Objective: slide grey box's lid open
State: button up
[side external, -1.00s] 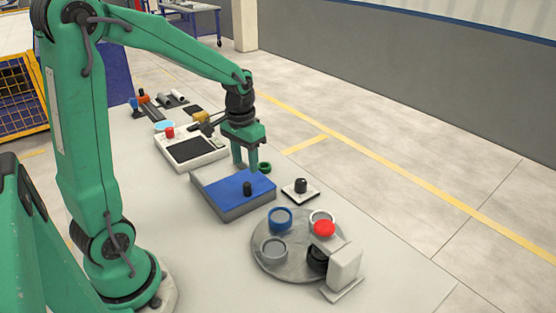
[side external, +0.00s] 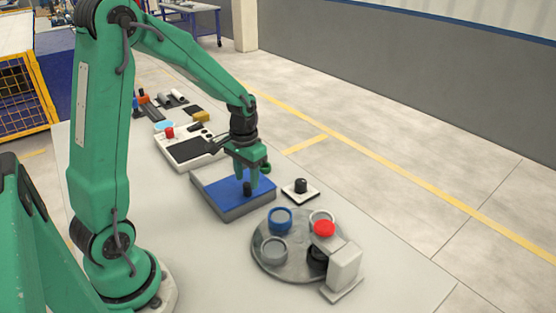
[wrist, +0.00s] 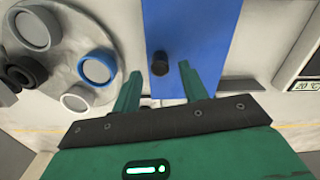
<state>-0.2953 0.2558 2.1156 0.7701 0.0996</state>
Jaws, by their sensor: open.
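The grey box (side external: 240,211) stands on the table with its blue lid (side external: 217,191) in place on top. A black knob (side external: 247,188) stands up from the lid; it also shows in the wrist view (wrist: 160,63). My gripper (side external: 248,178) is open, pointing down over the lid at the knob. In the wrist view, the fingertips (wrist: 160,72) are on either side of the knob, with a gap at each side. I cannot tell how far the tips reach down along it. The blue lid fills the middle of the wrist view (wrist: 195,30).
A round grey turntable (side external: 297,264) with blue, grey and white rings and a red-topped part stands in front, to the right. A black knob on a white plate (side external: 300,188) is right of the box. A white device (side external: 190,149) with a red button stands behind.

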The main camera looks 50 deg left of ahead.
aim_at(247, 183)
jog(key=shift+f, duration=1.65)
grip_shut()
